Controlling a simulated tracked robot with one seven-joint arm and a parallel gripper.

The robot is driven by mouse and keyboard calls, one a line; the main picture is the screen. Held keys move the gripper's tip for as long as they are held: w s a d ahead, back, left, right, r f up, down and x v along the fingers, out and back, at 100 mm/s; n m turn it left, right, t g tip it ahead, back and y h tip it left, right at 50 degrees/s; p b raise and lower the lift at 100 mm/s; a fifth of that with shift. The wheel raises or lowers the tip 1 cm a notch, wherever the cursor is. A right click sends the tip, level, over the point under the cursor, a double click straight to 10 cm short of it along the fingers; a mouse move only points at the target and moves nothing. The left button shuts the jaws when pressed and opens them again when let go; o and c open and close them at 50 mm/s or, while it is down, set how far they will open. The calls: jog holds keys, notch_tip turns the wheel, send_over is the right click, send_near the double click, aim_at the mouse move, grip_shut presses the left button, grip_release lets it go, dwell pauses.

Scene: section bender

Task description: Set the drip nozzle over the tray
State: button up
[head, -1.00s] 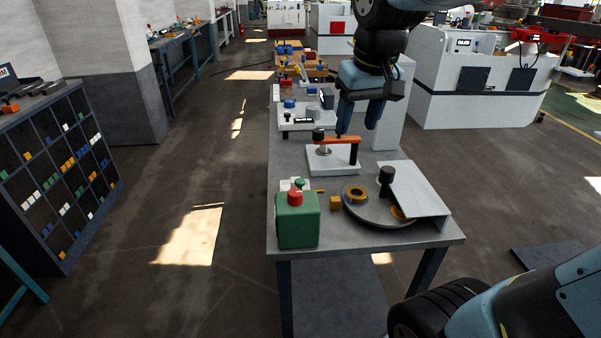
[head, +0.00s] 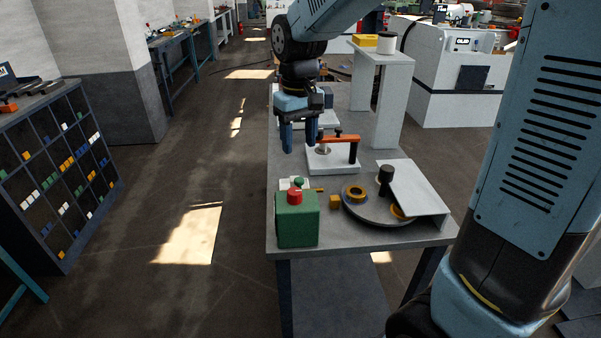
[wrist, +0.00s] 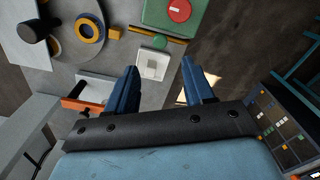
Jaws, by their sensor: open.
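No part is plainly marked as the drip nozzle; the likeliest is the orange arm (head: 340,139) with a black knob, on a post above a white base (head: 330,165). It also shows in the wrist view (wrist: 82,105). A grey round piece (head: 322,150) sits near the arm's left end. The tray is uncertain; a small white square piece (wrist: 152,64) lies beside the green box (wrist: 172,15). My gripper (head: 300,150) is open and empty, pointing down, left of the orange arm.
The green box with a red button (head: 296,220) stands at the bench's front left. A grey disc (head: 372,211) with a yellow ring and a slanted plate (head: 415,190) lie to the right. A tall white stand (head: 392,100) rises behind. The left aisle is clear.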

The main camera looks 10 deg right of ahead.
aim_at(300, 179)
notch_tip(300, 179, down, 10)
jog(key=shift+r, duration=0.25)
dwell(0.3)
grip_shut()
jog(key=shift+d, duration=0.1)
dwell(0.4)
